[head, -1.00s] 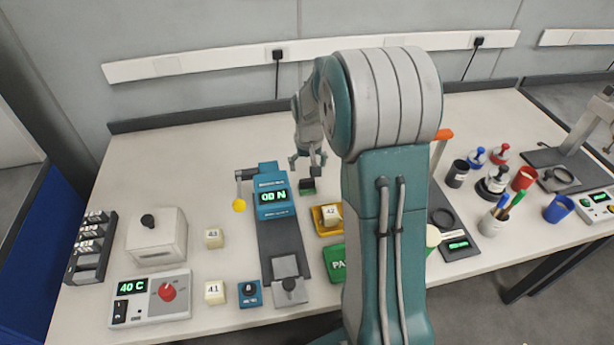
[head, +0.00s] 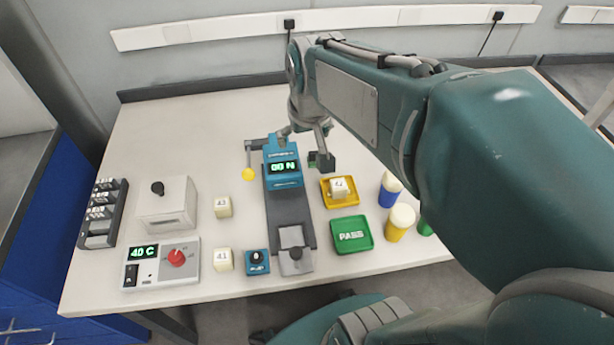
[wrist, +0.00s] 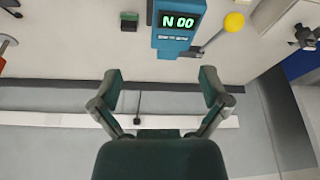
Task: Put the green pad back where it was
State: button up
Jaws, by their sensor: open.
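The green pad (wrist: 130,22), a small block with dark and green parts, sits on the bench beside the blue force tester (wrist: 180,25) in the wrist view. In the head view the green pad (head: 312,158) shows just right of the blue tester (head: 282,170), partly hidden by a dark fingertip. My gripper (wrist: 162,87) is open, with nothing between its fingers. In the head view my gripper (head: 304,146) hangs over the back of the bench by the tester. The pad lies apart from the fingers in the wrist view.
A yellow tray (head: 327,202) with a white cube and a green PASS tray (head: 352,246) stand right of the tester. White cubes, a control box (head: 160,270) and cups stand around. The back left of the bench is clear.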

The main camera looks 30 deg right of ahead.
jog(key=s+a+n+t, duration=0.1)
jog(key=s+a, duration=0.3)
jog(key=s, duration=0.7)
jog(key=shift+r+t, duration=0.4)
jog(key=shift+r, duration=0.05)
jog(key=shift+a, duration=0.1)
